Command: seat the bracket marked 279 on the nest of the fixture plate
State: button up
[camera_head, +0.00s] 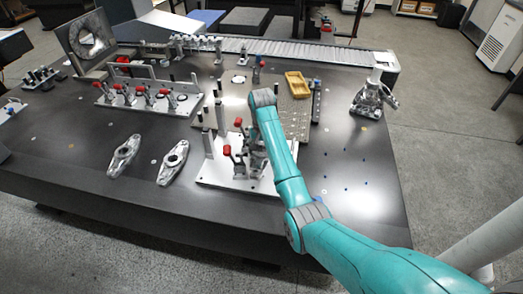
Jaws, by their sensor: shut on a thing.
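The fixture plate (225,177) is a light plate near the table's front, with dark posts and red-handled clamps. My gripper (257,158) is over its right part, mostly hidden behind my teal forearm. It appears shut on a grey metal bracket, of which little can be made out. I cannot tell whether that bracket touches the nest, which is hidden too. Two similar grey brackets, each with a round bore, lie on the table left of the plate: one (124,157) farther left, one (173,163) nearer. No number is legible on any part.
Behind stands a perforated plate (292,120) with a yellow tray (297,84). A long fixture with red clamps (150,98) stands back left. A metal fitting (373,98) stands at the right. A roller conveyor (300,53) runs along the back. The front-left tabletop (75,165) is clear.

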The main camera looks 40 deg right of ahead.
jog(key=shift+f, duration=1.2)
dwell(1.1)
jog(key=o, duration=1.7)
jog(key=shift+c, duration=0.2)
